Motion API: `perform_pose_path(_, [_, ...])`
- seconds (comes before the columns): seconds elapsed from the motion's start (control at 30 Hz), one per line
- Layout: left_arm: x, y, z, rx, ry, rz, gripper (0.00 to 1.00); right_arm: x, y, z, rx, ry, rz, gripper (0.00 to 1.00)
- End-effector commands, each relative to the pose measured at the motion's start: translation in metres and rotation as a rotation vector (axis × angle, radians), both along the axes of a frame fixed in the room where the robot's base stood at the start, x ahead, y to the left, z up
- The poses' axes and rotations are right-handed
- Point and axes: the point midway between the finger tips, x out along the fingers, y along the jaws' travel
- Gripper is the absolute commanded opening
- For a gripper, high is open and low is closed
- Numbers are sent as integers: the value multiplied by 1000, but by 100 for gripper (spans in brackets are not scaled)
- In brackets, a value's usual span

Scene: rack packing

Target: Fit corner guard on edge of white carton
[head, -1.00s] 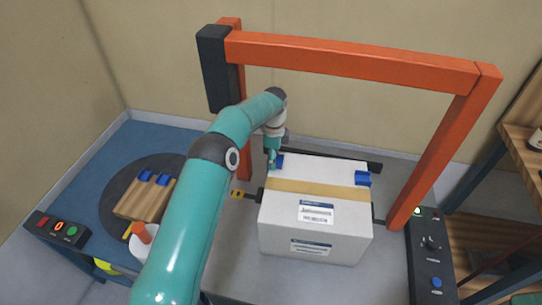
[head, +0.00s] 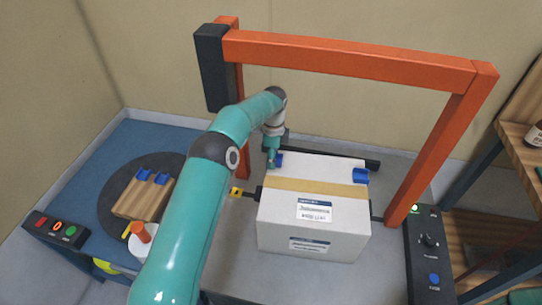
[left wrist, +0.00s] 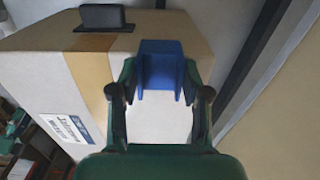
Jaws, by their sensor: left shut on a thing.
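The white carton (head: 300,235) stands under the orange frame, with a tan tape band across its top and labels on its front. My left gripper (head: 272,160) is at the carton's back left top corner. It is shut on a blue corner guard (head: 279,160), which also shows between the fingers in the left wrist view (left wrist: 160,68). The guard is at the carton's edge, but I cannot tell whether it is fully seated. Another blue corner guard (head: 360,175) sits on the right top edge. My right gripper is not in view.
Two more blue guards (head: 153,176) lie on a wooden block (head: 140,202) on the dark round plate at left. The orange frame (head: 350,58) arches over the carton. Button panels flank the table. A black bar (head: 345,158) runs behind the carton.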

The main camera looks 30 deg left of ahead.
Motion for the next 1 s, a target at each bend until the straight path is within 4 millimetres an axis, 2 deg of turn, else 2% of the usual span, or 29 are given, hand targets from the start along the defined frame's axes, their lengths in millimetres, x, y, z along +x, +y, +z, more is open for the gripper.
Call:
perform_pose_path(0.3, [1, -5, 0, -7, -2, -2, 23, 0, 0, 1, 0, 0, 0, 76])
perform_pose_path(0.33, [1, -5, 0, -7, -2, -2, 49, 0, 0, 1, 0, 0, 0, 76])
perform_pose_path(0.5, [1, -4, 0, -6, -1, -1, 76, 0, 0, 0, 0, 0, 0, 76])
perform_pose_path(0.83, [0, -3, 1, -4, -1, 0, 76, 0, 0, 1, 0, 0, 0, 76])
perform_pose_path(1.0, [1, -2, 12, -3, -3, 0, 76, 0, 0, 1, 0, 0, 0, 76])
